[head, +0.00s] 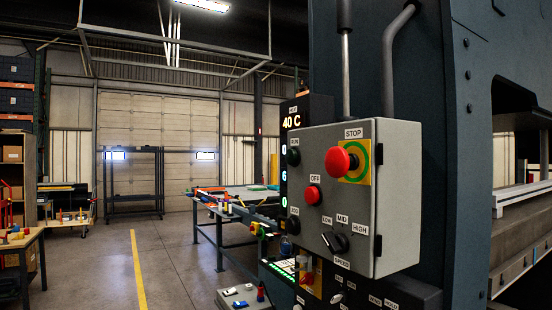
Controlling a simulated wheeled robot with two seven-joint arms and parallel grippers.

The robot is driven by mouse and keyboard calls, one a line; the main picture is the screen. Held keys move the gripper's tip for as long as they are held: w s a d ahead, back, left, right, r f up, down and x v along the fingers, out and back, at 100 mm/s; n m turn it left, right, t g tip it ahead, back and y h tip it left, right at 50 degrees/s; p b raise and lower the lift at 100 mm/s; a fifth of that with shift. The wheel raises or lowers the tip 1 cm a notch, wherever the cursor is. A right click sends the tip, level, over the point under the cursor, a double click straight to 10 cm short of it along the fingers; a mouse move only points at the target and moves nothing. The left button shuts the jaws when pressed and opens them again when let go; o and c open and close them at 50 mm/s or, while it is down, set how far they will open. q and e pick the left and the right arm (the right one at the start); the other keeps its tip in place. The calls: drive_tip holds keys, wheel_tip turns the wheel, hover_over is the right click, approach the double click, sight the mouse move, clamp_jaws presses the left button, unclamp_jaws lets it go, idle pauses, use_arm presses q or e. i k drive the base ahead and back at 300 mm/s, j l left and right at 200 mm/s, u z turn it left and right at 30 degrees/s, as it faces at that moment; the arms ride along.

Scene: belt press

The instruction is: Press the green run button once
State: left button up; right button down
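The run button (293,156) is a dark green round button at the upper left of the grey control box (355,240). The small label above it appears to read RUN. Below and right of it is a red OFF button (312,195). A large red mushroom STOP button (338,161) on a yellow plate sits further right. A dark JOG button (292,225) is at the lower left. A black speed knob (335,241) marked LOW, MID and HIGH is at the bottom. Neither of my grippers is in view.
The box hangs on the dark press frame (465,150). A display (293,122) reading 40 C stands behind its left edge. Lower panels with more controls lie beneath, including a grey one (243,297). A workbench (240,208) stands behind. Open floor (175,250) lies left.

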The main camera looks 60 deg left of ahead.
sight(291, 156)
drive_tip(key=k+j, duration=0.1)
drive_tip(key=j, duration=1.45)
